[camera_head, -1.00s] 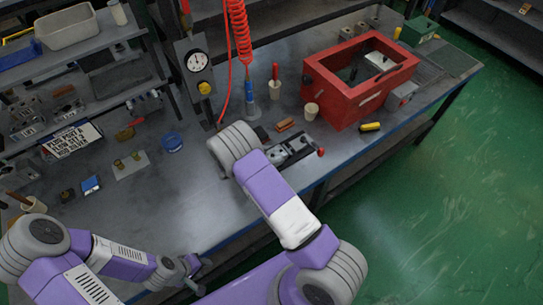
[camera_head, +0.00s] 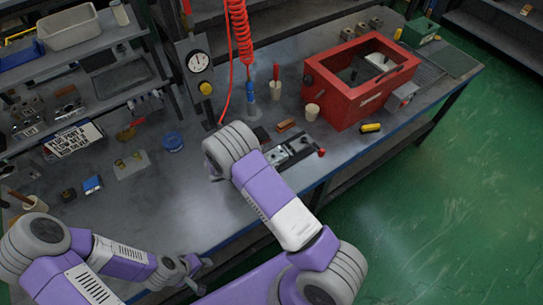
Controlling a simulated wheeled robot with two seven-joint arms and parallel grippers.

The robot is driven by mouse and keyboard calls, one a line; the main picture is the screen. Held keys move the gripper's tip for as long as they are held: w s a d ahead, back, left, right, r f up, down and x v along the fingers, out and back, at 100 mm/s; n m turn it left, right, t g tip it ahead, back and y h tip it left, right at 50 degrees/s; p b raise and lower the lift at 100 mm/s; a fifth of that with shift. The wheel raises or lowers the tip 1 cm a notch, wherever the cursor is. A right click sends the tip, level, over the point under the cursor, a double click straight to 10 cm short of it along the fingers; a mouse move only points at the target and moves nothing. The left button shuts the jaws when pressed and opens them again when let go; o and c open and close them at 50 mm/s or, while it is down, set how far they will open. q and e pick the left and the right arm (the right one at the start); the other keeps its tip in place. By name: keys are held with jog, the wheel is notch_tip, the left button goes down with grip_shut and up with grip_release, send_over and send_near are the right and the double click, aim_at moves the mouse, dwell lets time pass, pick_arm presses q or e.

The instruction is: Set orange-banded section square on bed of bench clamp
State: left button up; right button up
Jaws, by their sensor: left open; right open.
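The bench clamp (camera_head: 294,148) lies on the bench, a dark low fixture with a red knob (camera_head: 321,152) at its right end. My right arm's rounded grey joint (camera_head: 230,148) covers its left part. I cannot make out an orange-banded section; several metal blocks (camera_head: 27,117) on the left shelf are too small to tell. My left gripper (camera_head: 204,275) is open and empty at the bench's front edge, well to the lower left of the clamp. My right gripper is not visible.
A red open-topped box (camera_head: 340,103) stands right of the clamp. A brown block (camera_head: 286,125), a beige cup (camera_head: 311,112) and a yellow-black tool (camera_head: 370,128) lie near it. A gauge post (camera_head: 200,75) and red coiled hose (camera_head: 239,35) stand behind.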

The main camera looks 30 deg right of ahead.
jog(key=v, duration=0.8)
jog(key=shift+a, duration=0.15)
jog(key=shift+r, duration=0.1)
dwell(0.4)
